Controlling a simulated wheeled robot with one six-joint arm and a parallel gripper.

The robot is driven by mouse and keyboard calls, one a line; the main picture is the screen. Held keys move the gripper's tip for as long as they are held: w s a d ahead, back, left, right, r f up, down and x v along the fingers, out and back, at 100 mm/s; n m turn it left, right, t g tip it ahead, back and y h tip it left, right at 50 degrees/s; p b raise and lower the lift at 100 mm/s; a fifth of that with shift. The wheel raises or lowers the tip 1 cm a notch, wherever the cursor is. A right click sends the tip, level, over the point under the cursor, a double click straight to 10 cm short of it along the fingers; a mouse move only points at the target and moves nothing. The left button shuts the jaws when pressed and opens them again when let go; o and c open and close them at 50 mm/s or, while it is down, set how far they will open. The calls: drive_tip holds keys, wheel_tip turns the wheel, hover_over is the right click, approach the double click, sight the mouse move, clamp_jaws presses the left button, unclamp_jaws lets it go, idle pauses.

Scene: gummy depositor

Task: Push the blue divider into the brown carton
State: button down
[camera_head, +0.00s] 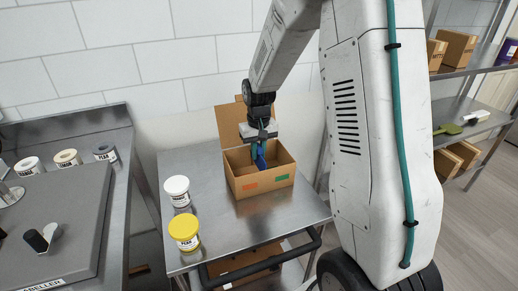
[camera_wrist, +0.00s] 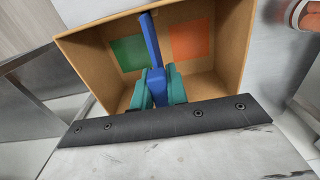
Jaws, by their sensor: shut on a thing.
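The brown carton (camera_head: 285,173) stands open on a metal cart, with one flap raised at the back. Its front wall has an orange and a green patch, and both patches also show inside the carton (camera_wrist: 217,72) in the wrist view. The blue divider (camera_wrist: 151,42) is a thin upright plate between the two patches. In the head view the divider (camera_head: 261,161) is at the carton's opening, partly inside. My gripper (camera_wrist: 157,76), with teal fingers, is shut on the divider from above. The divider's lower edge is hidden, so I cannot tell whether it touches the bottom.
A white-lidded jar (camera_head: 177,191) and a yellow-lidded jar (camera_head: 185,233) stand left of the carton on the cart top (camera_head: 222,236). A grey labeller machine (camera_head: 60,225) is farther left. Shelves with cartons (camera_head: 459,47) stand at the right.

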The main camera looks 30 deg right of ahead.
sight(259, 147)
drive_tip(key=shift+f, duration=2.1)
drive_tip(key=c, duration=1.3)
unclamp_jaws()
drive_tip(key=shift+r, duration=0.1)
wheel_tip(259, 147, up, 8)
drive_tip(key=shift+f, duration=0.15)
